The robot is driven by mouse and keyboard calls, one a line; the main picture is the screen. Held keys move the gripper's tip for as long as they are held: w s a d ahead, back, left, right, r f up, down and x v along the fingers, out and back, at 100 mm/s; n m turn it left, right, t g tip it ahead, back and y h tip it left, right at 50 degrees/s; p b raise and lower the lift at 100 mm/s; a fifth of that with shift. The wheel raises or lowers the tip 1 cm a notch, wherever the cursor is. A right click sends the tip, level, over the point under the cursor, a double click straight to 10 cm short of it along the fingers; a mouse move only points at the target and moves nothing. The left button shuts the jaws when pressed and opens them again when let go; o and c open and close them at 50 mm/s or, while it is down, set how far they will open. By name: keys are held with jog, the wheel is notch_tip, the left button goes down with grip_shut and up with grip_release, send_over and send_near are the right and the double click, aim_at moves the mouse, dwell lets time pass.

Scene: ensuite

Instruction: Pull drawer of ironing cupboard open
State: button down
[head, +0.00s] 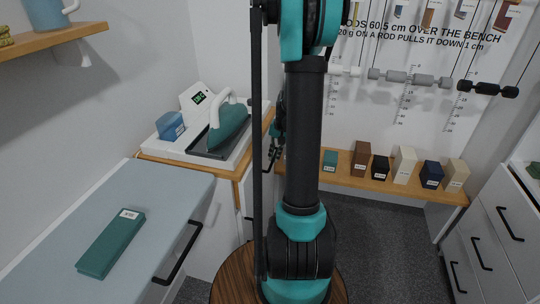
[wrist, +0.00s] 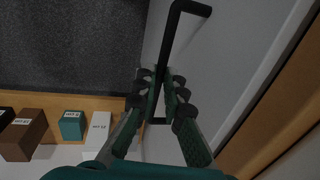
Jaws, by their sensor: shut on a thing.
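The ironing cupboard, with a wooden top (head: 188,165) and white body, stands left of centre in the head view, partly behind my arm. In the wrist view its pale drawer front (wrist: 222,50) fills the upper right, below a wooden edge (wrist: 275,95). A black bar handle (wrist: 172,38) stands off that front. My gripper (wrist: 163,82) has its fingers on either side of the bar and is shut on it. In the head view my arm hides most of the gripper and handle. I cannot tell how far the drawer stands out.
A teal iron (head: 229,128) on a dark tray and a blue box (head: 170,126) sit on the cupboard. A pale blue bench (head: 70,225) with a green block (head: 110,243) is at left. A wooden shelf (head: 335,181) with several small blocks runs behind. Grey floor (head: 380,245) is clear at right.

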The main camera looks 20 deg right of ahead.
jog(key=s+d, duration=1.3)
jog(key=d, duration=0.5)
jog(key=c, duration=1.6)
grip_release()
notch_tip(320, 180, up, 12)
jog(key=s+d, duration=0.1)
jog(key=d, duration=0.1)
jog(key=shift+s, duration=0.15)
jog(key=shift+s+f, duration=0.1)
jog(key=shift+f, duration=0.05)
